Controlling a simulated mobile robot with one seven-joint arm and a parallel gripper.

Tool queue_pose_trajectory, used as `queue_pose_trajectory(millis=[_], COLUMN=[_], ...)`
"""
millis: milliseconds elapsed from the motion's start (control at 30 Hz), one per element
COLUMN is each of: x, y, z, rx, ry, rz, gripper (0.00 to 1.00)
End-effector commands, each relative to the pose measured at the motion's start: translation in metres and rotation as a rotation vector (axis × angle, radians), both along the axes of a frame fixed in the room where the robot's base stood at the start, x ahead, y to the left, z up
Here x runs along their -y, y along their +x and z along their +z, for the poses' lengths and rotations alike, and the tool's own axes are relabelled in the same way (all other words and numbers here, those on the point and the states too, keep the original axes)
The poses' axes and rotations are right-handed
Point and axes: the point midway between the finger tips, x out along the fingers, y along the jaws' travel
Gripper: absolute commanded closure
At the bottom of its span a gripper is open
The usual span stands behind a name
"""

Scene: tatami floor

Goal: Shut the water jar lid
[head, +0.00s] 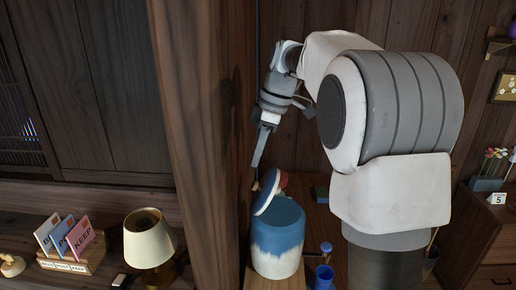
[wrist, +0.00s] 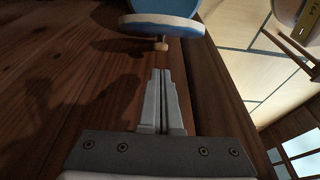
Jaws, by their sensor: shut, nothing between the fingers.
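The water jar (head: 277,245) is a blue-and-white cylinder below my gripper in the head view. Its lid (head: 266,192) is raised on edge at the jar's left rim, steeply tilted. The lid has a blue edge and a small wooden knob. In the wrist view the lid (wrist: 160,27) crosses the top, with its knob (wrist: 161,46) facing my fingertips. My gripper (head: 257,165) is shut and empty, pointing down just above the lid. Its fingers (wrist: 161,73) are together, with a small apparent gap to the knob.
A wooden post (head: 195,150) stands close left of the jar. A lamp (head: 150,238) and a card holder (head: 75,258) are farther left. A plank wall (wrist: 75,90) fills the wrist view's left side.

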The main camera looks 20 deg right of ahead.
Motion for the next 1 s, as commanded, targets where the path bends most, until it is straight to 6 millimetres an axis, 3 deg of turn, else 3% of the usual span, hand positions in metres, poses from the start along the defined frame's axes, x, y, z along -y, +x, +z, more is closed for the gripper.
queue_pose_trajectory(millis=[200, 367, 1000], x=[-0.010, -0.014, -0.014], y=[0.003, 0.004, 0.007], z=[-0.037, -0.050, -0.054], rx=[-0.002, 0.000, 0.004], ry=[0.000, 0.000, 0.012], rz=[0.001, -0.001, -0.003], gripper=[1.00, 1.00, 1.00])
